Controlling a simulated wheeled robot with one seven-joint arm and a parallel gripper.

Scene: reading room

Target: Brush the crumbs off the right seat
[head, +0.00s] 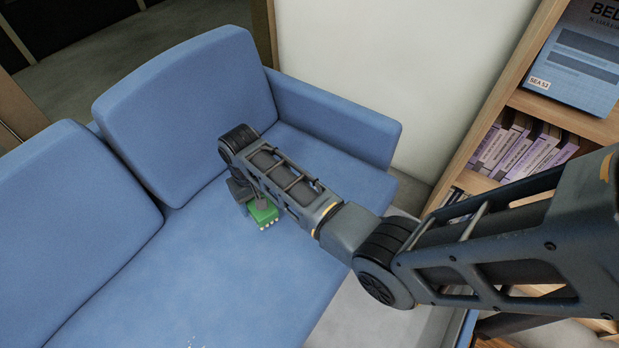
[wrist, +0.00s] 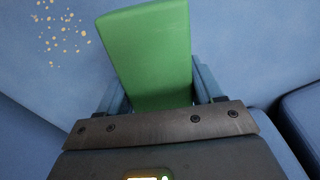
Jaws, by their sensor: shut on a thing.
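My gripper (head: 255,203) is shut on a green brush (head: 264,213) with pale tufts along its lower edge. It holds the brush over or on the blue right seat (head: 225,265); I cannot tell whether the tufts touch the fabric. In the wrist view the brush (wrist: 150,50) sits between the two blue-grey fingers of my gripper (wrist: 160,92). A scatter of pale crumbs (wrist: 65,35) lies on the seat at the upper left of the wrist view, apart from the brush.
The right back cushion (head: 190,115) and the armrest (head: 335,120) bound the seat at the back and right. Another back cushion (head: 75,225) stands to the left. A wooden bookshelf (head: 560,115) with books is at the right. The front middle of the seat is open.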

